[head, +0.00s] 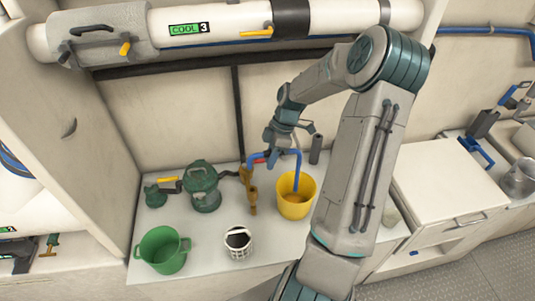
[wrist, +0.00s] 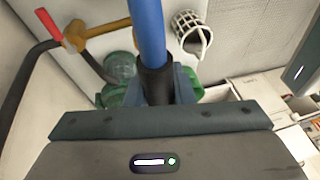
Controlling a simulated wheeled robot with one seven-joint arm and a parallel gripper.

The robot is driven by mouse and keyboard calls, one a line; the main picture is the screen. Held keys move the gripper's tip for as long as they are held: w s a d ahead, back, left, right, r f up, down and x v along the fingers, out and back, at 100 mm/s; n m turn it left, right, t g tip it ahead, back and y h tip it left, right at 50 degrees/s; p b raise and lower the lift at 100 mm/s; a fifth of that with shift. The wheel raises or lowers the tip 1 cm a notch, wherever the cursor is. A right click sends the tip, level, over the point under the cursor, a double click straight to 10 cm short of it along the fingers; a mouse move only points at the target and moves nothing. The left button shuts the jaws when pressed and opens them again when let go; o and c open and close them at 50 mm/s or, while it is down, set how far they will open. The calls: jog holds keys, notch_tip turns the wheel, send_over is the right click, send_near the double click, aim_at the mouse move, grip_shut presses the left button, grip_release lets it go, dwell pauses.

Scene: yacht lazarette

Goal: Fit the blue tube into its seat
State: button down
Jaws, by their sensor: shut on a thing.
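The blue tube (head: 273,153) is bent like an arch in the head view. Its left end comes down near a brass fitting (head: 252,196) with a red handle, and its right leg drops into a yellow bucket (head: 282,206). My gripper (head: 272,146) is at the top of the tube, left of its right bend. In the wrist view the blue tube (wrist: 147,30) runs into a dark sleeve (wrist: 155,82) between my jaws, which are shut on it. The brass fitting (wrist: 95,37) shows just left of the tube. I cannot tell whether the left end touches the fitting; no seat shows clearly.
A green pump (head: 203,188), a green bucket (head: 160,252) and a white basket (head: 238,243) stand on the pale counter (head: 205,270). A dark cylinder (head: 315,150) stands behind the yellow bucket. A large pipe (head: 220,24) runs along the wall above.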

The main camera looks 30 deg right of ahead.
jog(key=shift+d+r, duration=0.1)
jog(key=shift+d, duration=0.05)
jog(key=shift+f+b, duration=1.9)
jog(key=shift+f, duration=1.05)
jog(key=shift+f+b, duration=1.4)
jog(key=shift+f, duration=0.95)
jog(key=c, duration=1.2)
grip_release()
jog(key=shift+o, duration=0.2)
jog(key=b+v, duration=0.1)
jog(key=v, duration=1.3)
jog(key=shift+b, duration=0.35)
jog(key=shift+s, duration=0.1)
